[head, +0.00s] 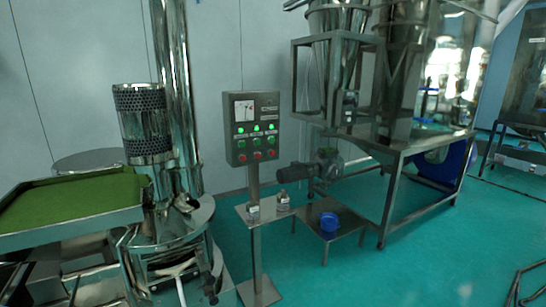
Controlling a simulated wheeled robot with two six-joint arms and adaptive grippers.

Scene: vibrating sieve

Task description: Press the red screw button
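A grey control box (250,128) stands on a metal post in the middle of the head view. Its bottom row holds three red buttons: left (243,157), middle (257,155) and right (271,153). The labels are too small to read, so I cannot tell which one is the screw button. Green buttons (256,142) sit above them, and lit green lamps (256,128) above those. A display (244,110) is at the upper left of the box. Neither of my grippers can be made out in this view.
A steel sieve machine with a tray of green powder (72,203) stands at the left. A blue bowl (329,222) sits on a low metal stand right of the post. A motor (297,172) and steel hopper frame are behind. Teal floor (415,280) is open at the front right.

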